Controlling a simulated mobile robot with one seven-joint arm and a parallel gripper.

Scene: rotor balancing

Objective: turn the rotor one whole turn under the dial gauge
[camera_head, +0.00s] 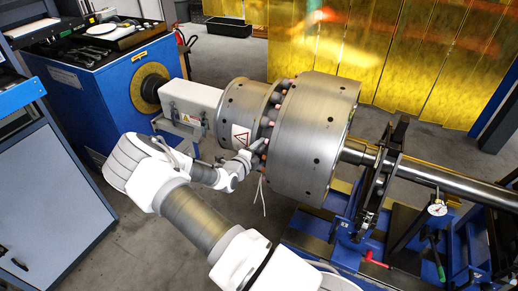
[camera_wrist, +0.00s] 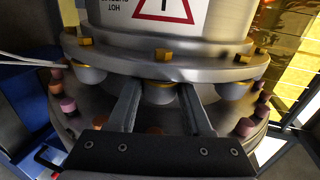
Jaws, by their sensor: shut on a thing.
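The rotor (camera_head: 318,130) is a large steel drum on a long shaft (camera_head: 450,182). A bolted coupling with a ring of pins joins it to a smaller steel drum (camera_head: 243,108) on its left. My gripper (camera_head: 262,146) reaches into the gap between the two drums. In the wrist view my gripper (camera_wrist: 161,93) has one finger on each side of a grey rounded coupling pin (camera_wrist: 160,90) with a gold collar, and is shut on it. The dial gauge (camera_head: 437,209) has a round white face and stands beside the shaft at the right.
A blue drive cabinet (camera_head: 105,95) with a tool tray stands at the left. A blue bearing stand (camera_head: 345,228) holds the shaft. A thin white cable (camera_head: 263,195) hangs below the coupling. Yellow curtains (camera_head: 420,65) close off the back. A hot-surface label (camera_wrist: 165,8) is on the smaller drum.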

